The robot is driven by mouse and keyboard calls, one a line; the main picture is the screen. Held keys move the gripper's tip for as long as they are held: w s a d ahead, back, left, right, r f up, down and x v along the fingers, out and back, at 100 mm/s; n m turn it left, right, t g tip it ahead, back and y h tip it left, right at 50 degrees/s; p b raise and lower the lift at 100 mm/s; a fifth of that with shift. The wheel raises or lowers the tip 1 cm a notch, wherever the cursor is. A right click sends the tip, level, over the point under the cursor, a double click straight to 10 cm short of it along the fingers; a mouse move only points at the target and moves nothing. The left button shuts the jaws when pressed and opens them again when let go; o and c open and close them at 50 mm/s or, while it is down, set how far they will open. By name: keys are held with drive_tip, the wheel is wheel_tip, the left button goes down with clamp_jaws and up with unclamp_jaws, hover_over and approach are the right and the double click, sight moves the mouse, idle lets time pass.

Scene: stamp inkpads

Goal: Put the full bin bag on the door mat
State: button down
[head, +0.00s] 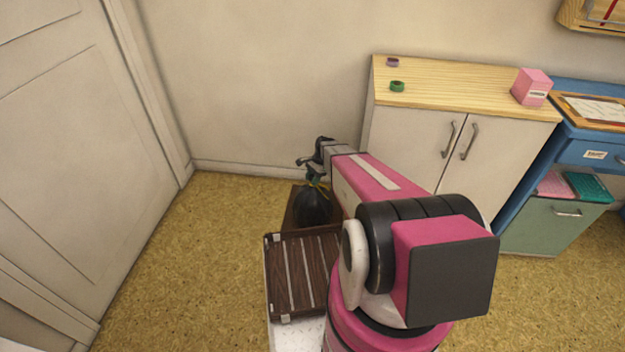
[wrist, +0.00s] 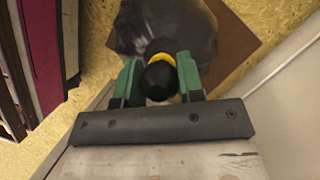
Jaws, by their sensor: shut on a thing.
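The full bin bag (head: 313,207) is black and tied, with a yellow band at its neck. It hangs upright under my gripper (head: 318,173) in the head view. In the wrist view my gripper (wrist: 160,80) has its green fingers shut on the neck of the bag (wrist: 192,28). A flat brown square, the door mat (wrist: 235,42), lies on the floor beneath the bag. Its edge also shows in the head view behind the bag (head: 294,200). I cannot tell whether the bag's bottom touches the mat. My arm hides the mat's right part in the head view.
A dark slatted tray (head: 290,280) appears to ride on my own base. A white cabinet (head: 420,140) stands to the right, with a pink box (head: 532,87) on top. A door (head: 70,150) is at left. The tan floor (head: 200,260) is clear at left.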

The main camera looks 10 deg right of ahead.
drive_tip(key=c, duration=0.7)
unclamp_jaws()
drive_tip(key=shift+f, duration=0.1)
drive_tip(key=shift+c, duration=0.2)
drive_tip(key=v, duration=1.2)
drive_tip(key=s+a+r+n+h, duration=0.1)
drive_tip(key=s+r+n, duration=0.3)
drive_tip(key=s, duration=0.3)
drive_tip(key=s+r+n+t+h, duration=0.1)
drive_tip(key=s+r+n, duration=0.3)
drive_tip(key=s, duration=0.3)
drive_tip(key=s+a+r+n+t+h, duration=0.1)
drive_tip(key=s+r+n+h, duration=0.1)
drive_tip(key=s+r+n, duration=0.2)
drive_tip(key=s, duration=0.3)
drive_tip(key=shift+s+a+r+n, duration=0.25)
drive_tip(key=shift+a+r+n, duration=0.05)
